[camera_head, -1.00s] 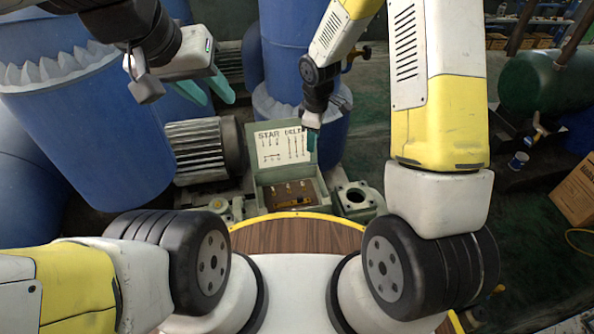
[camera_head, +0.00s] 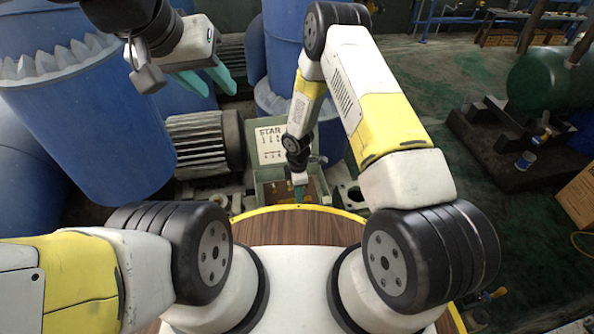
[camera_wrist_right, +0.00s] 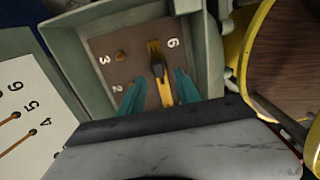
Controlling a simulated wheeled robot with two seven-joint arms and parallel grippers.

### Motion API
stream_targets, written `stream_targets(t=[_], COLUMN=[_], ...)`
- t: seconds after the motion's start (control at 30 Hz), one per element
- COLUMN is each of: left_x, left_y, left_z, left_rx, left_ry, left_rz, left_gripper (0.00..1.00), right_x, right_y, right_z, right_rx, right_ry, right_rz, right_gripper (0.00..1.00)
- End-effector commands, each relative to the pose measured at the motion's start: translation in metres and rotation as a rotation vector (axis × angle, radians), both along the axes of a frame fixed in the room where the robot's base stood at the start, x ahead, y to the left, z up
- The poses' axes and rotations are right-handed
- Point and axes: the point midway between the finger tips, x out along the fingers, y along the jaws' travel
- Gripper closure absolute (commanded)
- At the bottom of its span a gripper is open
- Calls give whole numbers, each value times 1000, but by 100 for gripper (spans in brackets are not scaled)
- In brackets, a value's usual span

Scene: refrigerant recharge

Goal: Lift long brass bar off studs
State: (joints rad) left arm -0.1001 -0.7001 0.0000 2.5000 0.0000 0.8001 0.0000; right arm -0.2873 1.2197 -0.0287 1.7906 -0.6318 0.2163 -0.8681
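The open terminal box (camera_head: 263,193) stands beyond the round wooden top in the head view. In the right wrist view, a yellow brass bar (camera_wrist_right: 164,92) lies on the box's brown board (camera_wrist_right: 106,42), with a dark piece across it near the number 6. My right gripper (camera_wrist_right: 159,78) is open, its teal fingers on either side of the bar; I cannot tell whether they touch it. The gripper also shows over the box in the head view (camera_head: 299,192), hiding part of the inside. My left gripper (camera_head: 207,82) is open and empty in the air at upper left.
The box's raised lid (camera_head: 269,147) carries a STAR diagram and stands behind the box. A grey finned motor (camera_head: 199,142) and blue drums (camera_head: 85,120) are to the left. The box walls (camera_wrist_right: 70,60) stand close around my right fingers.

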Motion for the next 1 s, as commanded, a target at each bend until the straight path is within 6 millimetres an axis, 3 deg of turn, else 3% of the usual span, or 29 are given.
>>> stream_targets(t=[0.13,0.4,0.6,1.0], left_x=[0,0,0,0], left_y=[0,0,0,0], left_z=[0,0,0,0], left_rx=[0,0,0,0], left_ry=[0,0,0,0], left_rz=[0,0,0,0], left_gripper=[64,64,64,64], right_x=[0,0,0,0], right_y=[0,0,0,0], right_z=[-16,-18,-18,-18], right_rx=[0,0,0,0], right_ry=[1,0,0,0], right_rz=[0,-1,-1,-1], right_gripper=[60,62,100,100])
